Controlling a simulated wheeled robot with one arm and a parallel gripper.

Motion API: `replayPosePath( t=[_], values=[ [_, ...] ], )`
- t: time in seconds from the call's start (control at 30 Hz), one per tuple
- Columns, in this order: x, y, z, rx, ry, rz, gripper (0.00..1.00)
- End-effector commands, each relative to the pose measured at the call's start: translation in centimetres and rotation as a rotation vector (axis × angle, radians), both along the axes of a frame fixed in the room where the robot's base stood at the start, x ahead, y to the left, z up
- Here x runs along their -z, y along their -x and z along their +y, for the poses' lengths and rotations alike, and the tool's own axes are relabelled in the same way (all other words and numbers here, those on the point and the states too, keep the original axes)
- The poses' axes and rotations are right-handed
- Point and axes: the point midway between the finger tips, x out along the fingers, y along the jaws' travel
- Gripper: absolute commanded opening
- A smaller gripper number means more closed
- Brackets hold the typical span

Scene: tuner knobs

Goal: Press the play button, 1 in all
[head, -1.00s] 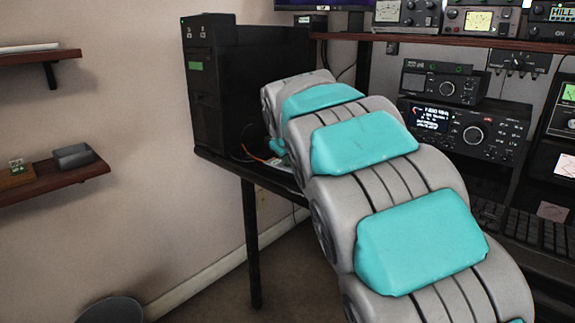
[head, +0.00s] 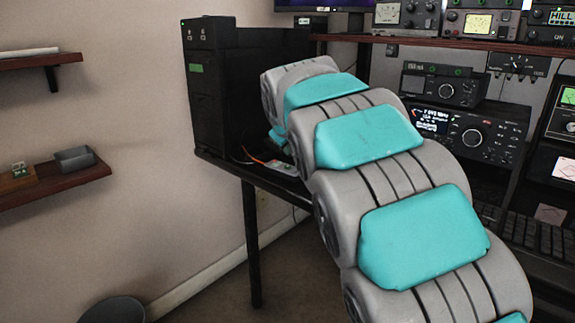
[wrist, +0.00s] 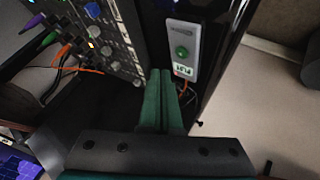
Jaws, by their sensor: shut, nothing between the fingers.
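The play button is a round green button (wrist: 182,52) on a small grey box (wrist: 186,28) in the wrist view. A label below it appears to read PLAY. My gripper (wrist: 161,73) is shut and empty, its two green fingers side by side. In that picture the fingertips are just below and left of the button. I cannot tell how far above the box they are, and no contact with the button shows. In the head view my arm hides most of the gripper.
A mixer-like panel with knobs and plugged cables (wrist: 105,40) is left of the fingers in the wrist view. In the head view, a black cabinet (head: 207,95) stands at the desk's left end. Radios (head: 470,130) stand on the right.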

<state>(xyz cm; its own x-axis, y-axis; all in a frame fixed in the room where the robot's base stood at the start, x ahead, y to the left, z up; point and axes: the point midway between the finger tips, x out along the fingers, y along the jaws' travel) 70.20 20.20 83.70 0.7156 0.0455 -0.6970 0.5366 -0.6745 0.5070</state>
Motion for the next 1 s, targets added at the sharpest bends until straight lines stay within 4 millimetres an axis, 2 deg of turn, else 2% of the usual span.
replayPosePath(
  t=[0.1, 0.33, 1.0],
  values=[
    [-1.4, 0.0, 0.0, -0.001, -0.001, -0.001, 0.00],
    [-3.2, 0.0, 0.0, -0.001, -0.001, -0.001, 0.00],
    [-3.2, 0.0, 0.0, 0.000, 0.000, 0.000, 0.00]
  ],
)
